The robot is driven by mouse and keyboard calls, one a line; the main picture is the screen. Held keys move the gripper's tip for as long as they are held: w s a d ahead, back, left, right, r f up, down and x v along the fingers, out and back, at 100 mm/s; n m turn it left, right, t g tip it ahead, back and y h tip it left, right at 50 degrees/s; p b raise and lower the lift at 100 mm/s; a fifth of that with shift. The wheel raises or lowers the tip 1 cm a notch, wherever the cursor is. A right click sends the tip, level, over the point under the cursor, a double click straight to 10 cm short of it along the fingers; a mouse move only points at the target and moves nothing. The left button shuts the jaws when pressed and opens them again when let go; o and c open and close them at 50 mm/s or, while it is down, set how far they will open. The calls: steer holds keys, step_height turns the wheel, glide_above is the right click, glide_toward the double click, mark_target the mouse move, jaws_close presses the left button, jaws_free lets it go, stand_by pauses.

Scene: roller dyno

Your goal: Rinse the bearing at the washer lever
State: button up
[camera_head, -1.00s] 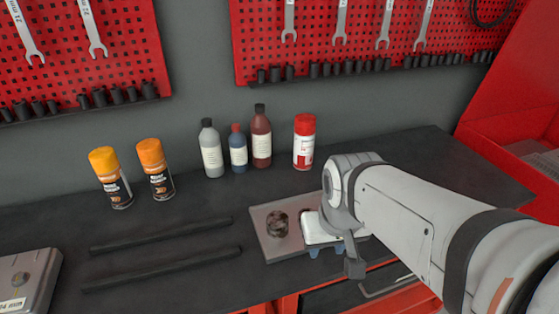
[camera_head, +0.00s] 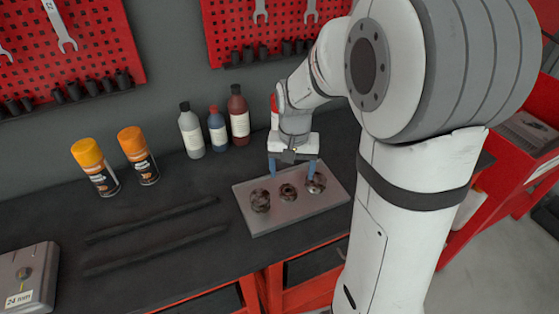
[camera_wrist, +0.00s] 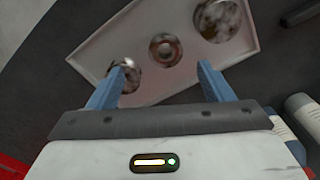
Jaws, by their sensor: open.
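Three stained, dark metal bearings sit in a row on a light metal tray (camera_head: 270,222) on the dark bench: a left one (camera_head: 260,201), a middle one (camera_head: 288,192) and a right one (camera_head: 316,184). My gripper (camera_head: 293,171) points down with its blue fingers apart, empty, at the tray's back edge behind the bearings. In the wrist view the open fingers (camera_wrist: 160,70) show in front of the tray, the left finger overlapping one bearing (camera_wrist: 125,76). The middle bearing (camera_wrist: 165,47) lies beyond the gap. I cannot pick out a washer lever.
Two orange-capped spray cans (camera_head: 96,167) and several bottles (camera_head: 190,131) stand along the wall. A red-capped can is mostly hidden behind my gripper. Two dark bars (camera_head: 155,250) lie left of the tray.

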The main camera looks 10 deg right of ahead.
mark_target(288, 190)
steer(key=shift+w+f, duration=0.2)
steer(key=shift+w, duration=0.25)
steer(key=shift+f, duration=0.35)
steer(key=f, duration=0.2)
steer(key=f+p, duration=0.1)
steer(key=f, duration=0.4)
steer(key=shift+w+a+f, duration=0.1)
steer(key=shift+w+a, duration=0.15)
steer(key=shift+c, duration=0.5)
steer(key=c, duration=1.1)
steer(key=shift+c, duration=0.2)
